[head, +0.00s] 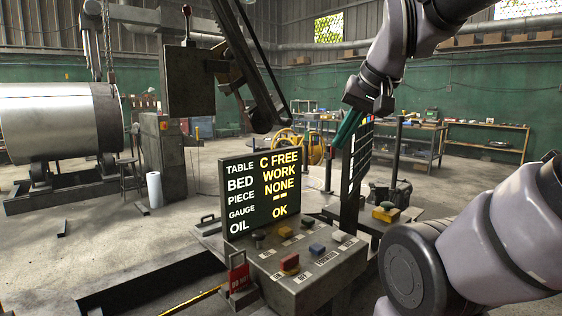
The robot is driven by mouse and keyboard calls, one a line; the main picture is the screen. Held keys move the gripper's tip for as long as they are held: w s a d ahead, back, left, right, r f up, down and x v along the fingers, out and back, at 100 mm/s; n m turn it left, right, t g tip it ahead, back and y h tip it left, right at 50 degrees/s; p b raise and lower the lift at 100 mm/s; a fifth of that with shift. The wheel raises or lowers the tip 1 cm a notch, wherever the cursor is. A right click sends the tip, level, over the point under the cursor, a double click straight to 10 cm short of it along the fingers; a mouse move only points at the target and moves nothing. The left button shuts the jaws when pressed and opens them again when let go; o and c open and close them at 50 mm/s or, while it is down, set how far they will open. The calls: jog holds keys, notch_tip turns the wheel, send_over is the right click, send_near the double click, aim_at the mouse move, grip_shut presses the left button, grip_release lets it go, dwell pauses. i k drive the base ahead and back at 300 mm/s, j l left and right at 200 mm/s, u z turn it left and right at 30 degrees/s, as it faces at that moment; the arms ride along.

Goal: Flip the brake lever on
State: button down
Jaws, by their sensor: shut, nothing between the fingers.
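A lever with a dark red knob (186,11) stands roughly upright on a dark metal box (190,82) at the upper left of the head view. I see no label on it, so I cannot tell whether it is the brake lever. My gripper (341,142) points down and left from the arm at the upper right, with dark green fingers. It is shut and empty, to the right of the box and apart from the lever. A dark panel partly overlaps the area beside the fingers.
A lit display (260,196) reads TABLE C FREE and OIL OK. Below it, a control console (318,277) carries several coloured buttons and a red tag (238,277). A slanted machine arm (246,66) rises between lever and gripper. A large metal cylinder (60,120) lies at left.

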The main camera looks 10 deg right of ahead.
aim_at(398, 191)
jog(key=i+l, duration=0.15)
jog(key=l, duration=0.25)
jog(key=i+l, duration=0.15)
jog(key=l, duration=0.3)
jog(key=i+l+u, duration=0.1)
jog(key=l, duration=0.3)
jog(key=i+l, duration=0.2)
jog(key=l, duration=0.25)
jog(key=i+l+u, duration=0.1)
jog(key=l, duration=0.3)
jog(key=i+l, duration=0.15)
jog(key=l, duration=0.3)
jog(key=i+l, duration=0.1)
jog(key=l, duration=0.35)
jog(key=i+l+u, duration=0.1)
jog(key=l, duration=0.35)
jog(key=i+l, duration=0.1)
jog(key=l, duration=0.25)
jog(key=i+l+u, duration=0.1)
jog(key=l, duration=0.2)
jog(key=i, duration=0.2)
jog(key=z, duration=0.05)
